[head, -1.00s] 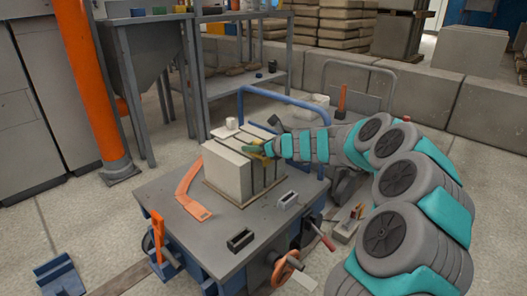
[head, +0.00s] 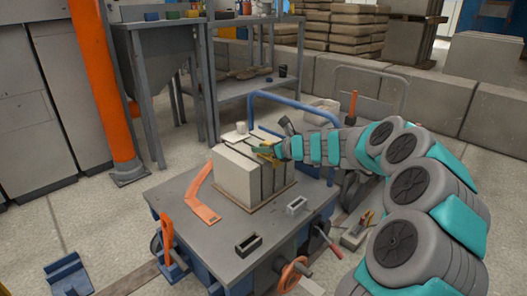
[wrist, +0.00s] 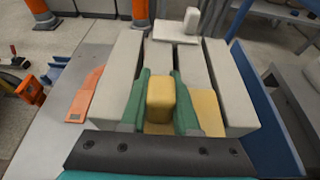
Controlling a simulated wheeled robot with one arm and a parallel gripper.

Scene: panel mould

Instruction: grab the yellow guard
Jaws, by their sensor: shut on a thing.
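The yellow guard (wrist: 161,98) shows in the wrist view between the two green fingers of my gripper (wrist: 160,100), which is shut on it. A flat yellow part (wrist: 207,112) shows just right of the fingers; I cannot tell whether it belongs to the same guard. In the head view my gripper (head: 265,152) is at the top right of the grey block stack, with a bit of the yellow guard (head: 264,158) showing at its tip. My fingers hide much of the guard there.
Grey upright panels (head: 236,176) stand on a board on the cart top (head: 190,222). A small pale block (head: 241,127) sits on them. An orange angled bracket (head: 202,195) lies left. A blue rail (head: 300,100) rises behind. Small dark (head: 248,244) and grey (head: 296,205) channel pieces lie in front.

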